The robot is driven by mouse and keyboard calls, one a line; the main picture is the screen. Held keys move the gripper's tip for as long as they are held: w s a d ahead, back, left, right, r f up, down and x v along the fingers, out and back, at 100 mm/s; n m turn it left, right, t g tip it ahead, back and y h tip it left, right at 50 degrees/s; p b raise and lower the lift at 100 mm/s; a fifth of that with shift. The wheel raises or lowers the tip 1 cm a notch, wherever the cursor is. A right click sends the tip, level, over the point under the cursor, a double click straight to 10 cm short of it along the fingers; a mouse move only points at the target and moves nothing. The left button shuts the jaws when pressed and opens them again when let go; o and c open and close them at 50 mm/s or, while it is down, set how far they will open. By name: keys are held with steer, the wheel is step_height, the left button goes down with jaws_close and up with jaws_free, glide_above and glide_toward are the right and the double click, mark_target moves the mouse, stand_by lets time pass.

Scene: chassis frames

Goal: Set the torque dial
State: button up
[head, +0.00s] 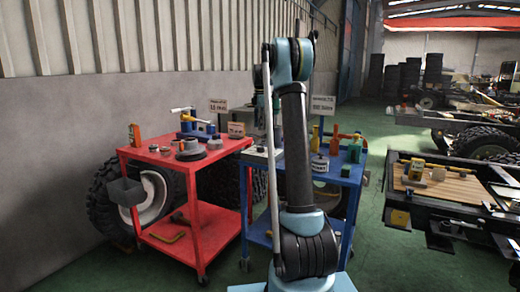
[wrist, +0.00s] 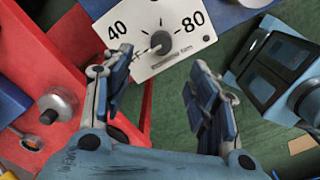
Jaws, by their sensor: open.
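The torque dial (wrist: 161,40) is a dark round knob on a white plate (wrist: 187,41) marked 40 and 80, at the top middle of the wrist view. A thin light pointer runs from the knob toward the lower left. My gripper (wrist: 160,62) is open and empty, its two blue-padded fingers to the left and right below the knob. The left fingertip overlaps the plate's edge in the picture; I cannot tell how far the fingers are from it. In the head view my arm hides most of the gripper and the dial.
A red cart (head: 172,153) with tools and round parts stands left of a blue cart (head: 335,178) holding bottles and a can. Signs stand on both carts. A large wheel (head: 150,197) leans behind the red cart. A chassis frame (head: 425,205) is at right, with green floor between.

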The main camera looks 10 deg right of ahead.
mark_target(261, 150)
step_height(261, 150, down, 12)
steer(key=shift+f, duration=0.1)
stand_by(0.4)
steer(key=shift+c, duration=0.6)
steer(key=c, duration=1)
